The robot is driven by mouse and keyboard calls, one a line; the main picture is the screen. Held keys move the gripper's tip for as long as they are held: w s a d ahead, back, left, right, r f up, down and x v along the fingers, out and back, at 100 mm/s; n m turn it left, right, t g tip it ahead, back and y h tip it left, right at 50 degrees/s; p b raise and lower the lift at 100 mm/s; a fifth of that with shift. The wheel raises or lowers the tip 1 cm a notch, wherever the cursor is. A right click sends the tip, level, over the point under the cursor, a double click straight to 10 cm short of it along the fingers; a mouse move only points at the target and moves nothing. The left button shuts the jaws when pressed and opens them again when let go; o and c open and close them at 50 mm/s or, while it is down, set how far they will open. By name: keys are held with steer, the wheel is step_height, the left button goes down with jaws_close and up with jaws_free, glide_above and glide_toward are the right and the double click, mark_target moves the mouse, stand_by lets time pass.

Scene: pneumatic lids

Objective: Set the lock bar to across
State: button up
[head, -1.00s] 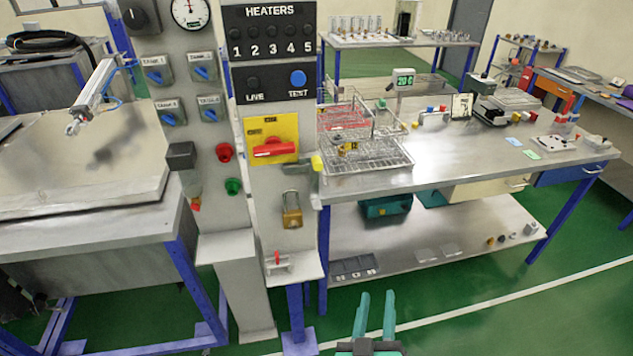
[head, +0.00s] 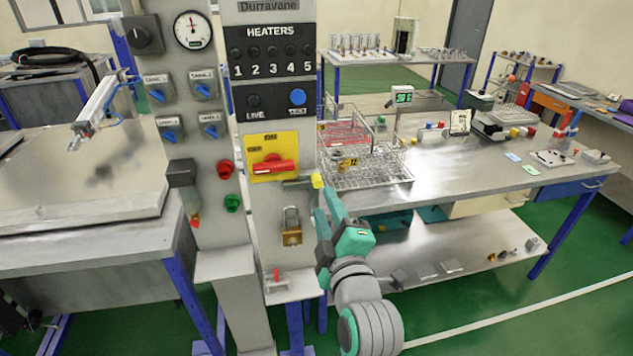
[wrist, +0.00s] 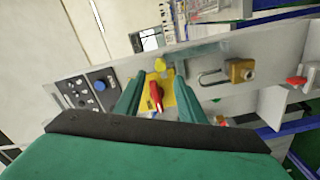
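The lock bar appears to be the short grey-green bar (head: 298,184) with a yellow end (head: 317,181). In the head view it lies roughly level, just below the yellow switch plate (head: 258,172) with its red handle (head: 273,166). My gripper (head: 328,201) is just right of and below the yellow end. In the wrist view my gripper (wrist: 158,78) is open, its two teal fingers apart. The yellow end (wrist: 160,65) shows between and beyond the fingertips, with no contact that I can make out. The red handle (wrist: 156,95) also shows between the fingers.
An open-looking brass padlock (head: 292,232) hangs below the bar. Red (head: 225,169) and green (head: 232,202) buttons sit left on the panel. A wire basket (head: 375,170) on the steel bench (head: 450,165) stands close to the right of the panel.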

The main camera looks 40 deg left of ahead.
mark_target(317, 184)
steer(key=x, duration=0.9)
steer(key=shift+w+a, duration=0.25)
steer(key=shift+w, duration=0.05)
jaws_close()
